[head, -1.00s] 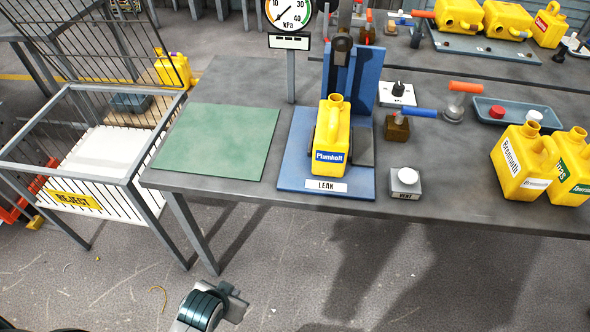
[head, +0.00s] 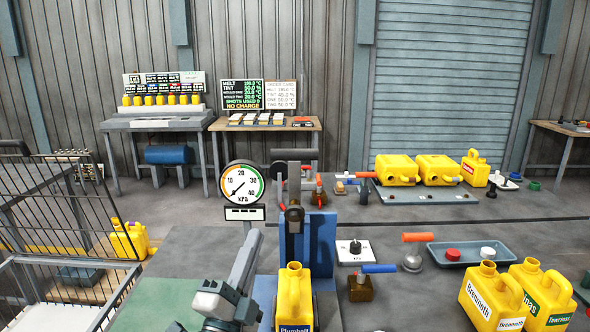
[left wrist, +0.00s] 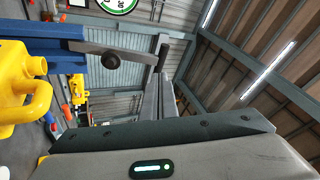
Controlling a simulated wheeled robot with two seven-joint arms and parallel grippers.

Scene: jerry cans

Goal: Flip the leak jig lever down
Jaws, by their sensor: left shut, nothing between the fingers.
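The leak jig's blue upright (head: 322,245) stands on the bench. Its grey lever (head: 294,185) points up from the dark pivot, with a dark cross handle at its top. A yellow Plumholt jerry can (head: 294,298) stands upright in front of the upright. My left gripper (head: 255,238) is shut and empty, left of the jig and lower than the handle. In the left wrist view, which is rolled sideways, the lever (left wrist: 135,54) shows beyond my shut fingers (left wrist: 166,95), with the can (left wrist: 22,85) at the left edge. My right gripper is out of view.
A pressure gauge (head: 242,183) stands just behind my left arm. Right of the jig are a blue-handled valve (head: 362,287), an orange-handled one (head: 413,255) and two yellow cans (head: 497,297). A wire reject cage (head: 75,290) is at left.

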